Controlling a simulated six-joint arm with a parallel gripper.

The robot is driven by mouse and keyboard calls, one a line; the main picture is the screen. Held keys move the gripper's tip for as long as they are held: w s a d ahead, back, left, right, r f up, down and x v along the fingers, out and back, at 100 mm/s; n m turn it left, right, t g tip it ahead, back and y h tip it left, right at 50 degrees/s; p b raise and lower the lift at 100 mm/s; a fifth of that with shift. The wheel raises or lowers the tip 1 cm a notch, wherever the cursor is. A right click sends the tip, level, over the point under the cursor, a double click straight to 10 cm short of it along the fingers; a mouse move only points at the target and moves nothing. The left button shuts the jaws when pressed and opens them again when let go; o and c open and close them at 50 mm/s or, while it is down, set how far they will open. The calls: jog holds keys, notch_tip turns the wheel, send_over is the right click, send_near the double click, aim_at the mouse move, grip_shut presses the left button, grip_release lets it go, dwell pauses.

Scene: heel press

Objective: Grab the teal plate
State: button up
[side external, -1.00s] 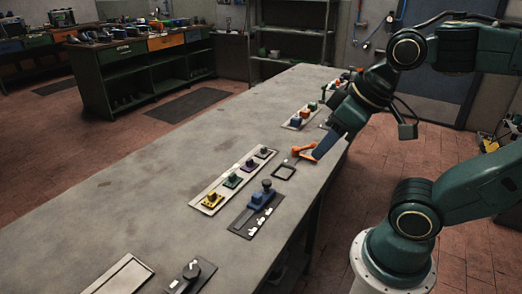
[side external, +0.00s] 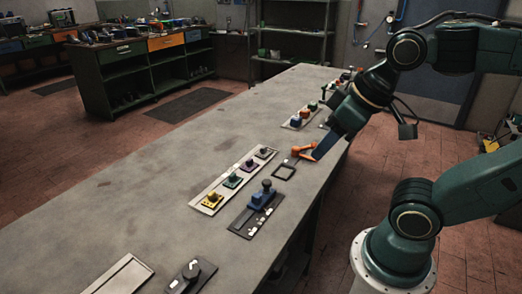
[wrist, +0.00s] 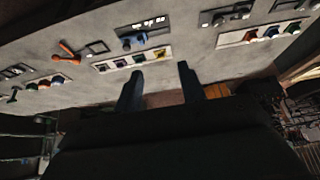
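A tray (side external: 207,207) on the bench holds a row of small knobbed plates: yellow (side external: 212,199), green-teal (side external: 232,180), purple (side external: 249,166) and dark grey (side external: 265,153). The green-teal one is the closest match to a teal plate; its exact hue is hard to tell. In the wrist view it appears to be beside the yellow one (wrist: 160,55), beyond my fingertips. My gripper (wrist: 160,80) is open with nothing between its fingers. In the side view my gripper (side external: 325,147) is over the bench's right edge, beside an orange lever and well away from the tray.
The orange lever (side external: 302,151) stands by a dark square frame (side external: 284,172). A dark panel (side external: 240,226) with a blue block (side external: 258,199) lies in front of the tray. Another tray with coloured pieces (side external: 298,121) lies farther back.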

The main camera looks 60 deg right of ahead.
jog(key=n+g, duration=0.6)
jog(key=n, duration=1.2)
send_over(232, 174)
notch_tip(232, 174, down, 15)
jog(key=shift+s+f, duration=0.1)
jog(key=shift+f, duration=0.15)
jog(key=shift+f, duration=0.1)
jog(key=shift+f, duration=4.15)
